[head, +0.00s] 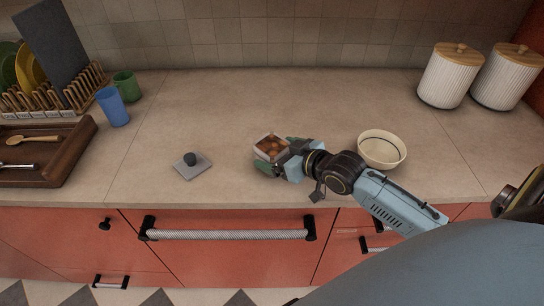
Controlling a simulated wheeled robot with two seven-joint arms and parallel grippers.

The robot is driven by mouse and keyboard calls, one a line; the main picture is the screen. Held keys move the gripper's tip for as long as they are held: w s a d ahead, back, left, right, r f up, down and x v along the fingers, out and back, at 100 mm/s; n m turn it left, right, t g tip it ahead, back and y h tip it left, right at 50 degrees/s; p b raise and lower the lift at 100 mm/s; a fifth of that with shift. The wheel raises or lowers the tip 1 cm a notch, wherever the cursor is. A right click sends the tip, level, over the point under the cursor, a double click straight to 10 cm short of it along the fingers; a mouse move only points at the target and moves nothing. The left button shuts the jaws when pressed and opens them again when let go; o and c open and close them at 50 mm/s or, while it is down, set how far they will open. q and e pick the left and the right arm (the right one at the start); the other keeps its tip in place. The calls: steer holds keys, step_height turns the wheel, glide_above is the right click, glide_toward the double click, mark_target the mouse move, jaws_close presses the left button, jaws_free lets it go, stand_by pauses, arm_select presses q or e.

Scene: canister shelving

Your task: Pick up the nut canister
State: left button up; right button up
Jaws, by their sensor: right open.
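The nut canister (270,146) is a small, light-coloured square container without a lid, with round brown nuts showing inside. It stands on the counter near the middle of the head view. My right gripper (279,155) reaches in from the right and is open. Its greenish fingers lie on the near and far sides of the canister; I cannot tell whether they touch it. The gripper covers the canister's right side. A grey square lid (193,167) with a dark knob lies on the counter to the left. My left gripper is not in view.
A cream bowl (382,149) stands close behind my right arm. Two ribbed white canisters with wooden lids (449,76) stand at the back right. A blue cup (113,107), a green mug (127,86), a dish rack (62,102) and a wooden tray (75,153) are left. The back middle counter is clear.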

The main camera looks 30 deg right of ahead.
mark_target(272, 155)
steer(key=shift+x, duration=1.4)
steer(key=shift+c, duration=0.3)
steer(key=c, duration=1.2)
